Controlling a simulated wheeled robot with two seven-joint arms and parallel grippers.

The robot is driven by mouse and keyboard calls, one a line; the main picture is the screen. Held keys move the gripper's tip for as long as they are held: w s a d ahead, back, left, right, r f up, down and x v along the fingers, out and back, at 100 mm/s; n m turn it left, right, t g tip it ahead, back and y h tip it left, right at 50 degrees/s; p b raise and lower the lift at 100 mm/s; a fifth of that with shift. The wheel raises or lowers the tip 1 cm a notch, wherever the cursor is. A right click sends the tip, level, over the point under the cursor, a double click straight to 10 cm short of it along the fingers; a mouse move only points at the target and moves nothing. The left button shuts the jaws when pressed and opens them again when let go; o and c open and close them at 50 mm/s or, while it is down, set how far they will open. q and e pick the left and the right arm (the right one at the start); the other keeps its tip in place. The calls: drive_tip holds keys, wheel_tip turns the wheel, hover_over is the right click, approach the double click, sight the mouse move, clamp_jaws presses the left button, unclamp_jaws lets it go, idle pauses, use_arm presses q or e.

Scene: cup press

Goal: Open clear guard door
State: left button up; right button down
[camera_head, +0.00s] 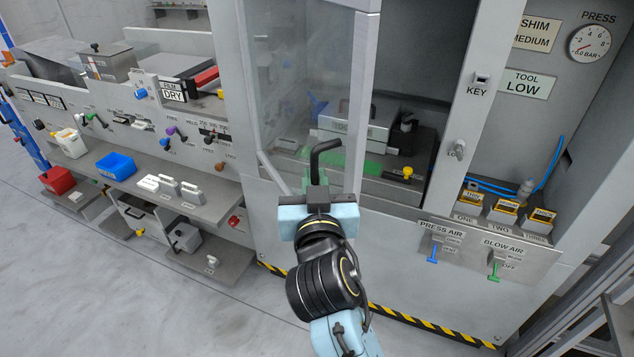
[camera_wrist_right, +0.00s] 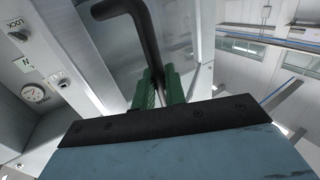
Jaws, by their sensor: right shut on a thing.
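The clear guard door (camera_head: 305,85) is a transparent panel in a pale grey frame on the press cabinet. It stands swung outward, with an uncovered part of the opening to its right. My right gripper (camera_head: 318,180) is at the door's lower part, shut on the black bent door handle (camera_head: 327,146). In the right wrist view the handle (camera_wrist_right: 148,35) runs down between the green fingers of the gripper (camera_wrist_right: 152,92). The gripper partly hides the handle's lower end. My left gripper is not in view.
A control panel (camera_head: 490,248) with blue and green levers juts out at the right. Shelves with a blue bin (camera_head: 115,166) and a red bin (camera_head: 57,180) stand left. The floor (camera_head: 190,310) at front left is clear.

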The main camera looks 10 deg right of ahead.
drive_tip(key=shift+r, duration=0.15)
drive_tip(key=c, duration=1.5)
unclamp_jaws()
drive_tip(key=shift+w, duration=0.1)
drive_tip(key=shift+c, duration=0.2)
